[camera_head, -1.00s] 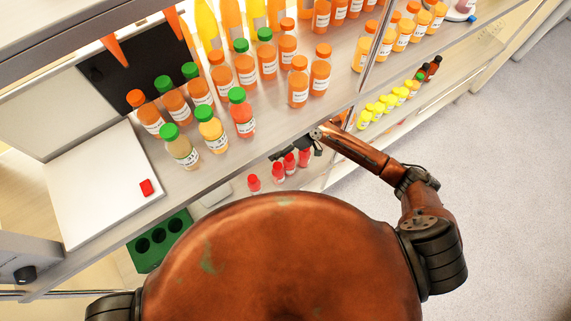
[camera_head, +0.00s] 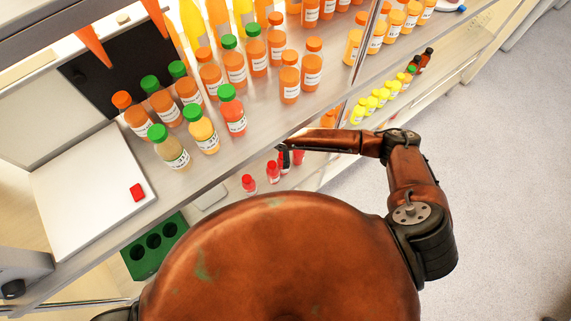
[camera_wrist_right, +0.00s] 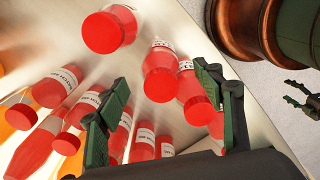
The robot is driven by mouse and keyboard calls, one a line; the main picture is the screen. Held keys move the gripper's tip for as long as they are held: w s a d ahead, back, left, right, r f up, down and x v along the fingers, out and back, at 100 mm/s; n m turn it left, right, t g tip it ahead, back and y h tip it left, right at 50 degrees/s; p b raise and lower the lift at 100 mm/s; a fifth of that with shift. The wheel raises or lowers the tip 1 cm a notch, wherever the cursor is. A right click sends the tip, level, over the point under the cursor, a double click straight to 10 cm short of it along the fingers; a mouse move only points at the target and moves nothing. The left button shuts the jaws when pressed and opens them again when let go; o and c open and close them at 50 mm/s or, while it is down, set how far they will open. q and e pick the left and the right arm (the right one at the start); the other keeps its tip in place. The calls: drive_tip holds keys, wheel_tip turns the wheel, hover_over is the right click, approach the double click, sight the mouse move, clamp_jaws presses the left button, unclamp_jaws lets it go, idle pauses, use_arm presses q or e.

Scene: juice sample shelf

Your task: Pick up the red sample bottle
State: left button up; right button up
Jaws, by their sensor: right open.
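Several red bottles with white labels stand on the lower shelf. In the head view, red bottles (camera_head: 249,184) and (camera_head: 273,172) show below the upper shelf's edge. My right gripper (camera_head: 284,158) is beside them, partly hidden by the arm and shelf. In the right wrist view, the open right gripper (camera_wrist_right: 162,80) has its two dark green fingers apart. One red bottle (camera_wrist_right: 160,75) shows between the fingertips, with another red bottle (camera_wrist_right: 194,95) close by the right finger. I cannot tell whether the fingers touch either.
The upper shelf (camera_head: 215,170) carries orange, yellow and green-capped bottles. Yellow bottles (camera_head: 370,103) stand on the lower shelf at right. Open floor (camera_head: 500,180) lies right.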

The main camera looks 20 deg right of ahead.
drive_tip(key=shift+a+f, duration=0.1)
drive_tip(key=shift+f, duration=0.3)
wheel_tip(320, 180, down, 7)
drive_tip(key=shift+r, duration=0.1)
drive_tip(key=c, duration=1.4)
drive_tip(key=shift+c, duration=0.3)
